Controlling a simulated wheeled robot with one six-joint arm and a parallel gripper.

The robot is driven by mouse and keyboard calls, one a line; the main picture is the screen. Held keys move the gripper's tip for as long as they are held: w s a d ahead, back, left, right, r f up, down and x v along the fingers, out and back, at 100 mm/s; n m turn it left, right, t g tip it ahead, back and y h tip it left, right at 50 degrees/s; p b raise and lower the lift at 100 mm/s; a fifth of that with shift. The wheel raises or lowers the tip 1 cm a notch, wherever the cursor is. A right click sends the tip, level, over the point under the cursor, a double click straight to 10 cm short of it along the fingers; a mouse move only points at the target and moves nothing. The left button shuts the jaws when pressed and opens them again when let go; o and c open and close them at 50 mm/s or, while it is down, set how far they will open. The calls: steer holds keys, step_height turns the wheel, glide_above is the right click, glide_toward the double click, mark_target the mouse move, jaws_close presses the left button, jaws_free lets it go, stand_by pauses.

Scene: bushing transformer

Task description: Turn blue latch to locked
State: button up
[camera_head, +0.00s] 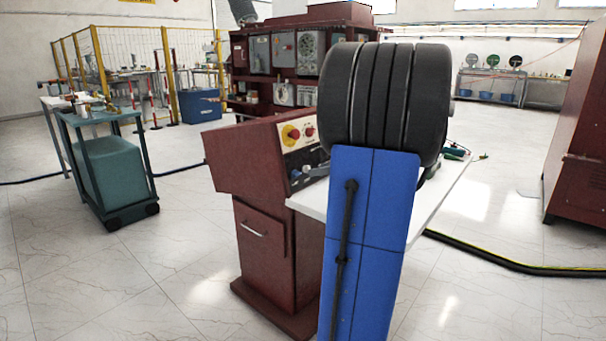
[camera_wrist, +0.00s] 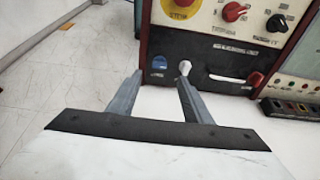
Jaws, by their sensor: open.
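The blue latch (camera_wrist: 159,63) is a small blue piece on the black lower strip of the control panel (camera_wrist: 207,55) in the wrist view. A white knob or latch (camera_wrist: 185,68) sits just right of it, and a red one (camera_wrist: 254,79) sits farther right. My gripper (camera_wrist: 160,79) is open and empty, its two grey fingers pointing at the panel. The blue latch shows between the fingertips, and the right fingertip is just below the white knob. I cannot tell whether either finger touches the panel. In the head view my arm hides much of the panel front.
Above the strip are a red emergency stop (camera_wrist: 181,8) on yellow and red and black rotary knobs (camera_wrist: 234,12). A white bar handle (camera_wrist: 235,79) lies right of the white knob. In the head view, a teal cart (camera_head: 112,165) stands left, with clear floor between.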

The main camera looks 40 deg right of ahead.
mark_target(299, 173)
steer(key=x, duration=0.9)
steer(key=shift+w, duration=0.15)
steer(key=shift+c, duration=0.3)
steer(key=c, duration=1)
